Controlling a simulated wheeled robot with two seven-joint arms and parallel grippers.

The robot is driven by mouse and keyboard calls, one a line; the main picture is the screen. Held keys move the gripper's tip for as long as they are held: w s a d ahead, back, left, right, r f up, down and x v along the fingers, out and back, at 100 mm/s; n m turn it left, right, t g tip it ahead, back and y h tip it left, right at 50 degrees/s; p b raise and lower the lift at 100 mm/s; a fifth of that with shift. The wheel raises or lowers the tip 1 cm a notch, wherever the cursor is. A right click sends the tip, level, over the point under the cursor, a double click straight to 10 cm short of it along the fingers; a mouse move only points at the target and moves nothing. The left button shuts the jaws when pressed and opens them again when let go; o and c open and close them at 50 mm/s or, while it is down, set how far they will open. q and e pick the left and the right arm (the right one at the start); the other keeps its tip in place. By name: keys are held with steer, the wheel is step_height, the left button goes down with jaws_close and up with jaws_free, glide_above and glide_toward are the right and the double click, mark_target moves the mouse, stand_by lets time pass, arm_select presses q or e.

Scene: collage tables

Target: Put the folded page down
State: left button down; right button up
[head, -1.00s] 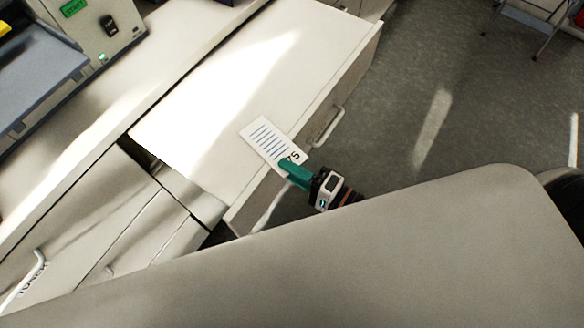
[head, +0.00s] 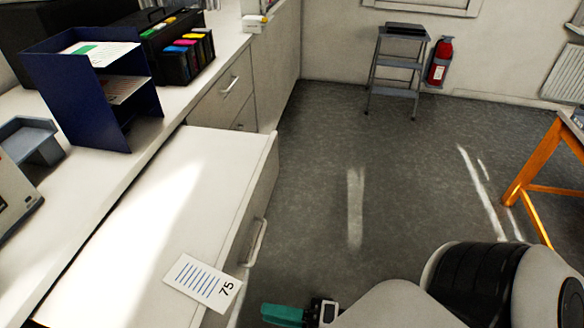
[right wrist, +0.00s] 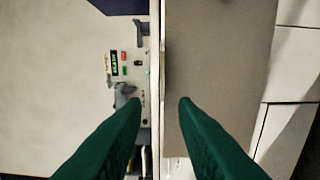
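The folded page (head: 202,283), white with blue lines and the number 75, lies flat on the white pulled-out surface (head: 150,215) near its front edge. My right gripper (head: 266,313), with green fingers, is to the right of the page and apart from it. In the right wrist view its two fingers (right wrist: 162,102) are spread with nothing between them. The page does not clearly show in that view. My left gripper is not in view.
A blue paper rack (head: 65,95) and a black unit with coloured cartridges (head: 185,50) stand on the counter behind. The pulled-out front has a handle (head: 257,240). Open floor (head: 330,170) lies to the right. An orange-legged table (head: 535,175) stands at the far right.

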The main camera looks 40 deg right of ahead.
steer(key=shift+v, duration=1.35)
steer(key=shift+f, duration=0.1)
